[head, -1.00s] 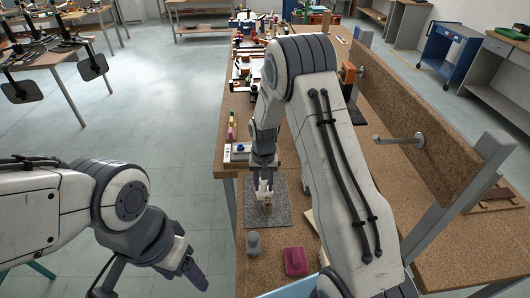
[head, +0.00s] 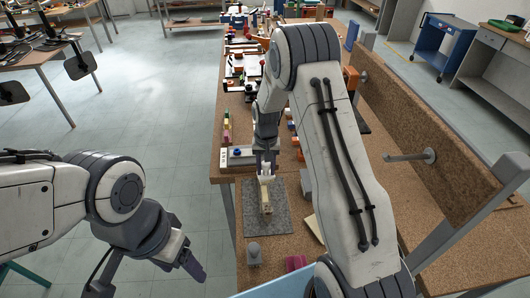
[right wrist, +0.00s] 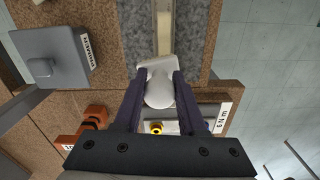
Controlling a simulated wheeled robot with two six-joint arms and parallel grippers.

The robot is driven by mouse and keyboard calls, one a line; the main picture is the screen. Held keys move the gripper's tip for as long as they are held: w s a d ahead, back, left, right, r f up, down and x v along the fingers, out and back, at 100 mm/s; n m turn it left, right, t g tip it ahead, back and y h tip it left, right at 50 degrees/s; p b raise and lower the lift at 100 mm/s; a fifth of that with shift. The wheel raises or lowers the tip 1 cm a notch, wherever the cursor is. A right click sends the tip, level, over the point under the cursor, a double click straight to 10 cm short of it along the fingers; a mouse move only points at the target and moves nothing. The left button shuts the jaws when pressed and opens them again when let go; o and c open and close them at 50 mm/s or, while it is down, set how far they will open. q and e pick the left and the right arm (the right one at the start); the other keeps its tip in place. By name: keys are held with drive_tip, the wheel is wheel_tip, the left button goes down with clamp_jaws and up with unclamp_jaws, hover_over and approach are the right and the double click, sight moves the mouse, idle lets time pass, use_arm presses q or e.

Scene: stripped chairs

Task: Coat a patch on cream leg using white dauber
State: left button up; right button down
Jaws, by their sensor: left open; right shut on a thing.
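The cream leg (head: 266,203) lies lengthwise on a grey mat (head: 282,219) on the cork-topped bench. It also shows in the right wrist view (right wrist: 164,28), running up from the dauber. My right gripper (head: 266,172) is shut on the white dauber (right wrist: 159,82), over the far end of the mat. The dauber's white head sits at the leg's end in the wrist view; I cannot tell whether they touch. My left gripper (head: 193,270) is open and empty, off the bench's left side above the floor.
A grey bottle-like item (head: 254,253) and a dark red block (head: 297,263) stand near the front. A box labelled 6 Nm (right wrist: 205,118) lies beyond the mat. A grey labelled box (right wrist: 52,57) and an orange item (right wrist: 95,115) are close by. Tools crowd the far bench.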

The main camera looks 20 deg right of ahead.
sight(263, 165)
drive_tip(key=shift+w+a+r+p, duration=0.1)
drive_tip(key=shift+a+r+p, duration=0.2)
drive_tip(key=shift+r, duration=0.15)
drive_tip(key=shift+w+a+r+p, duration=0.1)
drive_tip(key=shift+a+r+p, duration=0.15)
drive_tip(key=shift+r, duration=0.15)
drive_tip(key=shift+s+d+r+p, duration=0.1)
drive_tip(key=shift+d+r+p, duration=0.05)
drive_tip(key=shift+r+p, duration=1.15)
drive_tip(key=shift+r, duration=0.55)
drive_tip(key=shift+d, duration=0.1)
